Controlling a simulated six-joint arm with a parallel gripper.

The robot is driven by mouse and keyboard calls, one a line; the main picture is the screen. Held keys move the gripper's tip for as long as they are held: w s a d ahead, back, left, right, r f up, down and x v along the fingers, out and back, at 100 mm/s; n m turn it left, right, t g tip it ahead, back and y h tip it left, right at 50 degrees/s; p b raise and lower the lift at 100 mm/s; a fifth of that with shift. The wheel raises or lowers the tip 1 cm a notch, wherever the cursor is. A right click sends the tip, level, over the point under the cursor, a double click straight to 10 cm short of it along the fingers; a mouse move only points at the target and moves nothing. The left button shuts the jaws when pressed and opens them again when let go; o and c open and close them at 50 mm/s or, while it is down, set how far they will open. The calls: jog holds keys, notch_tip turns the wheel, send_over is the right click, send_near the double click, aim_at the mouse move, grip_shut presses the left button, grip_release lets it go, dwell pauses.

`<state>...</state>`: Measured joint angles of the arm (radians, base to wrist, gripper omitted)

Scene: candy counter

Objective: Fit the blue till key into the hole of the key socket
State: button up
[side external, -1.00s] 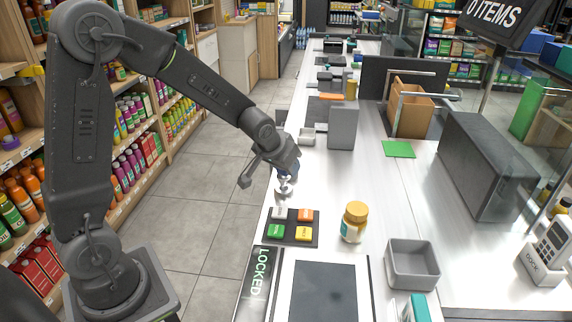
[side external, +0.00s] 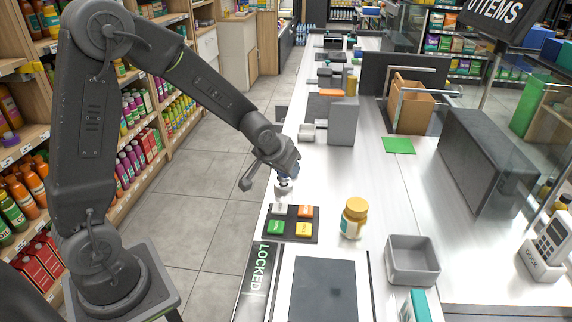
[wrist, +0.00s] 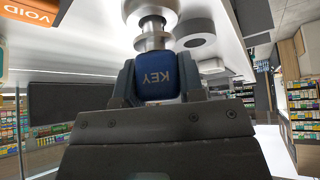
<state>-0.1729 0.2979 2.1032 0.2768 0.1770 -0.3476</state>
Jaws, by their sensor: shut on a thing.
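The blue till key (wrist: 158,75) has a blue head marked KEY and a silver, flanged shaft. My gripper (wrist: 158,82) is shut on the head, one finger on each side. In the side external view my gripper (side external: 285,172) holds it upright, shaft down, over the back left corner of the dark key pad (side external: 291,238). A pale block (side external: 279,208) lies there, just below the shaft. I cannot make out the hole of the key socket. In the wrist view the shaft runs to the top edge, where its end is cut off.
The pad also bears orange (side external: 305,211), green (side external: 275,228) and yellow (side external: 303,230) keys. A yellow-lidded jar (side external: 353,219) stands to its right, with a grey tray (side external: 412,260) beyond. A grey box (side external: 343,122) stands behind. The counter between is clear.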

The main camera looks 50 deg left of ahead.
jog(key=shift+f, duration=0.8)
jog(key=o, duration=1)
jog(key=v, duration=1.4)
jog(key=s+d+r+m+h, duration=0.1)
jog(key=s+d+r, duration=0.1)
jog(key=s, duration=0.6)
jog(key=s+d+r+m, duration=0.2)
jog(key=s+d, duration=0.2)
jog(key=s, duration=0.4)
jog(key=shift+s+d+r+g+h, duration=0.2)
jog(key=shift+d+g+h, duration=0.1)
jog(key=shift+g+h, duration=0.1)
